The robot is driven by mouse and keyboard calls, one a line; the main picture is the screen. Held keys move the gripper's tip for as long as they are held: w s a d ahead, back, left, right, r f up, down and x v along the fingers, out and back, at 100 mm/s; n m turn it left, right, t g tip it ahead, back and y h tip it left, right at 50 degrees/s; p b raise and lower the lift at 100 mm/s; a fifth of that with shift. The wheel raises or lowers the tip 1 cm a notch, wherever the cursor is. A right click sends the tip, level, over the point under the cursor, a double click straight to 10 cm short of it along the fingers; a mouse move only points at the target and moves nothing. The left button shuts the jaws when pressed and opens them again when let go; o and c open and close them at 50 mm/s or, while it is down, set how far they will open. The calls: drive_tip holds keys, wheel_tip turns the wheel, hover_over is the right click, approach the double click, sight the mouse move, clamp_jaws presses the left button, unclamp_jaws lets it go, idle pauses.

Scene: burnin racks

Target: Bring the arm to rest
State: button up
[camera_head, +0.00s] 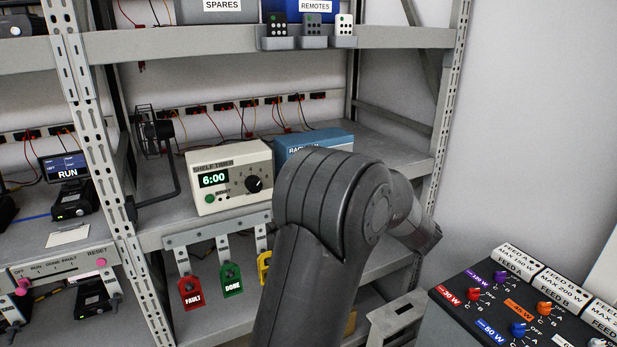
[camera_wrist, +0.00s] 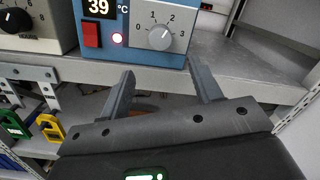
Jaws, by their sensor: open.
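My gripper (camera_wrist: 163,90) is open and empty in the wrist view, its two dark fingers spread apart in front of a shelf edge. Just beyond and above the fingertips is a blue box (camera_wrist: 190,12) with a display reading 39 °C, a red switch, a lit pink light and a dial. In the head view my dark arm rises from the bottom centre and bends right at the elbow; the gripper itself is hidden there. The arm covers part of the blue box (camera_head: 318,138).
A cream shelf timer (camera_head: 229,178) reading 6:00 stands left of the blue box. Red (camera_head: 191,291), green (camera_head: 231,281) and yellow (camera_head: 264,267) tags hang below. A panel of coloured knobs (camera_head: 500,302) is at lower right. A rack post (camera_head: 90,120) stands left.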

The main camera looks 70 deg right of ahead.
drive_tip(key=shift+w, duration=0.1)
drive_tip(key=w+a+f+n+y, duration=0.2)
drive_tip(key=w+a+f+y, duration=0.1)
drive_tip(key=w, duration=0.4)
drive_tip(key=w+a+f+n+y, duration=0.2)
drive_tip(key=w+a+f+y, duration=0.15)
drive_tip(key=w, duration=0.35)
drive_tip(key=w+a+r+n+g+y, duration=0.15)
drive_tip(key=w+a+n+y, duration=0.4)
drive_tip(key=w+a, duration=0.55)
drive_tip(key=w+a+r+n+y, duration=0.2)
drive_tip(key=w+a+n+y, duration=0.3)
drive_tip(key=w+a, duration=0.55)
drive_tip(key=a+n+g+y, duration=0.1)
drive_tip(key=a+n+g, duration=0.3)
drive_tip(key=a+n, duration=1.1)
drive_tip(key=s+a+n+g+h, duration=0.1)
drive_tip(key=s+a+n, duration=0.3)
drive_tip(key=a, duration=0.6)
drive_tip(key=s+a+n+g+h, duration=0.1)
drive_tip(key=s+a+n+h, duration=0.2)
drive_tip(key=a+n, duration=0.4)
drive_tip(key=s+a, duration=0.1)
drive_tip(key=a, duration=0.3)
drive_tip(key=shift+s+a+r, duration=0.15)
drive_tip(key=shift+s+a, duration=0.1)
drive_tip(key=shift+s, duration=0.15)
